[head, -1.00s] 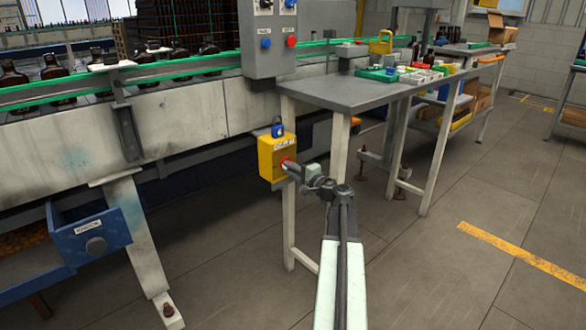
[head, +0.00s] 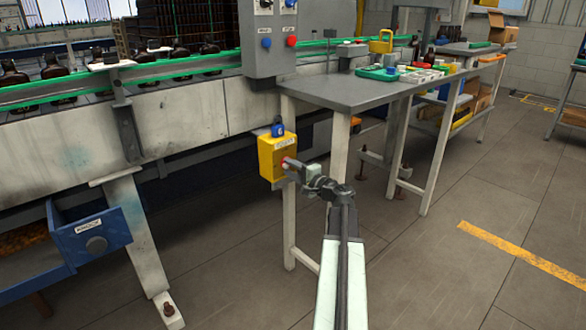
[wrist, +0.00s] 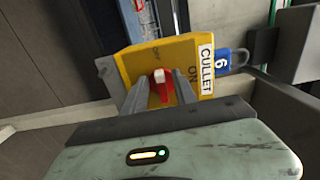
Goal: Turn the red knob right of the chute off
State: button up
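The red knob (wrist: 161,92) with a white tip is on the front of a yellow box (wrist: 150,55) in the wrist view. The box carries the words CULLET and ON near its right side; a small, faint mark above the knob is hard to read. My gripper (wrist: 161,76) has one finger on each side of the knob, with narrow gaps that seem to show between. In the head view the yellow box (head: 272,158) hangs by the grey table's left leg. My gripper (head: 287,166) is at its front and mostly hides the knob.
A blue padlock (wrist: 222,61) marked 6 hangs beside the box. The grey table (head: 350,92) is above and right of my arm. A grey panel (head: 268,62) with other knobs is above. A blue drawer (head: 92,238) is at the left. The floor at right is clear.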

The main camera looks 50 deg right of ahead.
jog(key=s, duration=0.7)
jog(key=shift+s+a, duration=0.3)
